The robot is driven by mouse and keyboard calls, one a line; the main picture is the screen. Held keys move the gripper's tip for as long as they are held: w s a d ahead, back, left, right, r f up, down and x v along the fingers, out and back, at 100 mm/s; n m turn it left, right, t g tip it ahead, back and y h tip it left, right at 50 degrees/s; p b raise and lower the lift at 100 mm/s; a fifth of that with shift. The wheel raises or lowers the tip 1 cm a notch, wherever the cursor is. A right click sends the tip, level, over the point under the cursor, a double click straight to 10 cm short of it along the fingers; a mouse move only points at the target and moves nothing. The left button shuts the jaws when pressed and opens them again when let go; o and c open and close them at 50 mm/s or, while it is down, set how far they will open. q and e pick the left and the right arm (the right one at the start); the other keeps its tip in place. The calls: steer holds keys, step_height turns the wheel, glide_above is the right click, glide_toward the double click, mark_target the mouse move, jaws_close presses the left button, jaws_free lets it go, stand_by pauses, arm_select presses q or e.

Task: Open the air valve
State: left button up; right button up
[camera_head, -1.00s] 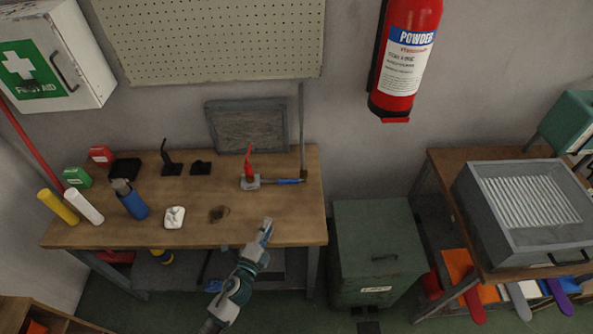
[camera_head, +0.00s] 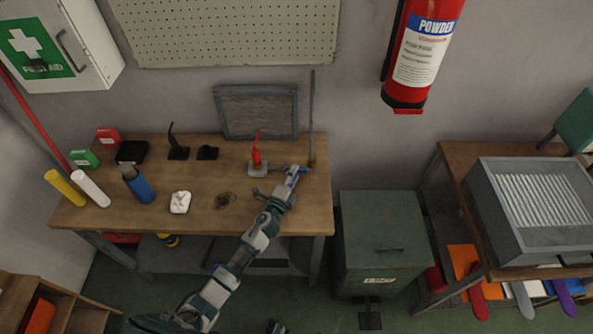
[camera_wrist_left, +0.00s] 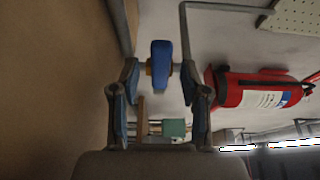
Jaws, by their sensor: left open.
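The air valve has a blue lever handle (camera_wrist_left: 160,62) on a thin grey pipe. The pipe (camera_head: 312,120) rises at the right back of the workbench. In the head view a small blue part (camera_head: 305,169) of the valve shows beside my gripper, which hides most of it. My left gripper (camera_head: 294,172) is open over the bench's right side. In the left wrist view the blue handle appears between its two spread fingers (camera_wrist_left: 159,78), slightly ahead of them; I cannot see contact.
A red-handled tool (camera_head: 257,158) stands on a grey base just left of my gripper. A green bin (camera_head: 380,235) stands right of the bench.

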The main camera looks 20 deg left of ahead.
arm_select(q)
steer(key=shift+w+a+f, duration=0.1)
steer(key=shift+w+a, duration=0.1)
steer(key=shift+w, duration=0.3)
steer(key=shift+w+a+f, duration=0.1)
steer(key=shift+w+a, duration=0.1)
steer(key=shift+w, duration=0.55)
steer(key=shift+d+r, duration=0.1)
steer(key=shift+d, duration=0.4)
steer(key=c, duration=0.3)
steer(key=shift+d, duration=0.1)
jaws_close()
steer(key=shift+a, duration=0.35)
arm_select(e)
steer(key=shift+w+a+r, duration=0.2)
steer(key=shift+a+r, duration=0.25)
steer(key=shift+r, duration=0.15)
